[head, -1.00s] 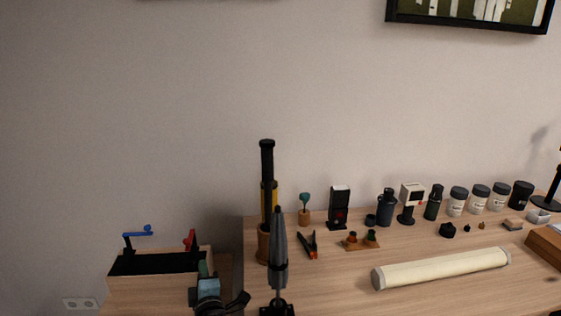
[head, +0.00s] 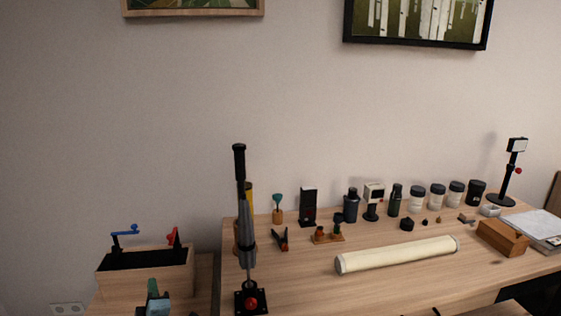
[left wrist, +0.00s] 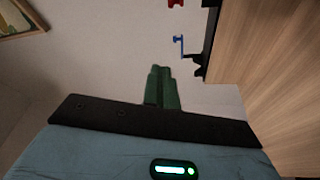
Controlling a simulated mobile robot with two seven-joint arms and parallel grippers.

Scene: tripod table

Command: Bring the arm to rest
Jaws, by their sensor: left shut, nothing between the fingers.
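My left gripper (head: 152,286) shows at the bottom left of the head view, in front of the wooden box with the blue and red handles. In the left wrist view its two green fingers (left wrist: 163,88) are pressed together with nothing between them. The fingers are clear of the box and the table. My right gripper is in neither view.
A wooden box (head: 150,282) with blue and red handles stands left of the table (head: 300,280). A tripod (head: 247,245) stands at the table's left. A cream roll (head: 398,254), several jars and a wooden block (head: 502,238) occupy the rest.

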